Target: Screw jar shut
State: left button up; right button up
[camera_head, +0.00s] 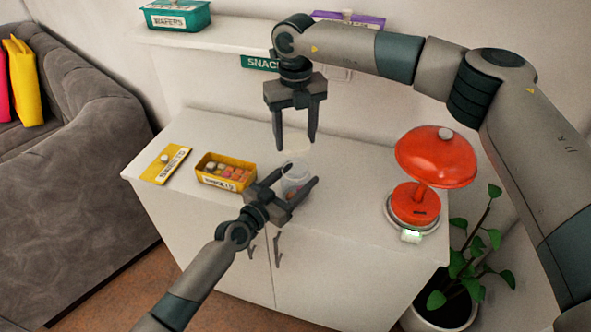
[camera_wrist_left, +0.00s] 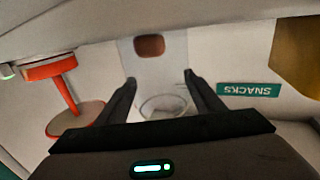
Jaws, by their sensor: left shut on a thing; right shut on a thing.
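A clear jar (camera_head: 295,182) is upright between the fingers of my left gripper (camera_head: 298,175), which is shut on it above the cabinet top. In the left wrist view, which is upside down, the jar (camera_wrist_left: 128,52) is see-through, with a reddish-brown piece (camera_wrist_left: 149,46) inside near its bottom and its round rim between my fingers. My right gripper (camera_head: 295,147) points straight down just above the jar and is shut on a faint, pale, see-through thing that looks like the jar's lid. The lid's outline is hard to make out, and a small gap seems to separate it from the jar.
A yellow box (camera_head: 228,183) of small pieces and its yellow lid (camera_head: 165,164) lie left on the white cabinet (camera_head: 340,235). A red lamp (camera_head: 436,156) stands at the right. A shelf behind bears a green box (camera_head: 176,15) and a purple box (camera_head: 348,20). A plant (camera_head: 466,262) stands beside the cabinet.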

jog(key=shift+f, duration=2.3)
jog(key=shift+f, duration=0.1)
jog(key=shift+f, duration=0.75)
jog(key=shift+f, duration=0.55)
